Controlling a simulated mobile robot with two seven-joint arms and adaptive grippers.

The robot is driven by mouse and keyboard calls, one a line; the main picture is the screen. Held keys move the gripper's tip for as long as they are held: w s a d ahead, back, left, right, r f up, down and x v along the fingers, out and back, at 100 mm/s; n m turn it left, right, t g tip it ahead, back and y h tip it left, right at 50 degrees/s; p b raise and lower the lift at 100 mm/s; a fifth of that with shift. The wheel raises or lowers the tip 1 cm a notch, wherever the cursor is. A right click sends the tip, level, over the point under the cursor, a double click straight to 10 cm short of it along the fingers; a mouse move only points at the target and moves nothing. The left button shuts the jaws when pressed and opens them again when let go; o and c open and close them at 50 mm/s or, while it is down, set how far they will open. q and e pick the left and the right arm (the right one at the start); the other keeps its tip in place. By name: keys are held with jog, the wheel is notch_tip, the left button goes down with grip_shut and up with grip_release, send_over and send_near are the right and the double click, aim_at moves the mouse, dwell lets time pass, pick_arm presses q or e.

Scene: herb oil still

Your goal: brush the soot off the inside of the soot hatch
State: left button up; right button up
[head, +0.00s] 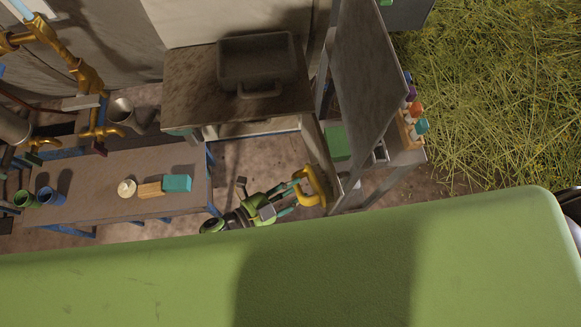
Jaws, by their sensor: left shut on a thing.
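My left gripper (284,198) is low in the middle of the head view. It is shut on a yellow loop-shaped handle (325,190), beside the leg of a grey stand. I cannot tell what the handle belongs to. A dark, shallow metal box with a front handle (255,62) lies on the brown worktop. I cannot tell which of these is the soot hatch, and I can make out no soot or brush. My right gripper is not in view.
A lower table (110,205) at left carries a teal block (177,183), a tan block (150,190), a pale round jar (127,188) and cups. Brass pipes (85,75) stand at upper left. A rack of coloured blocks (408,130) is right of the panel. Grass lies beyond.

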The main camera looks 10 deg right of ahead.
pick_arm(q)
jog(key=shift+s+d+r, duration=0.1)
jog(key=shift+s+d, duration=0.05)
jog(key=shift+s, duration=0.6)
jog(key=a, duration=0.6)
jog(key=shift+s, duration=0.35)
jog(key=a, duration=0.3)
jog(key=shift+s, duration=0.15)
dwell(0.5)
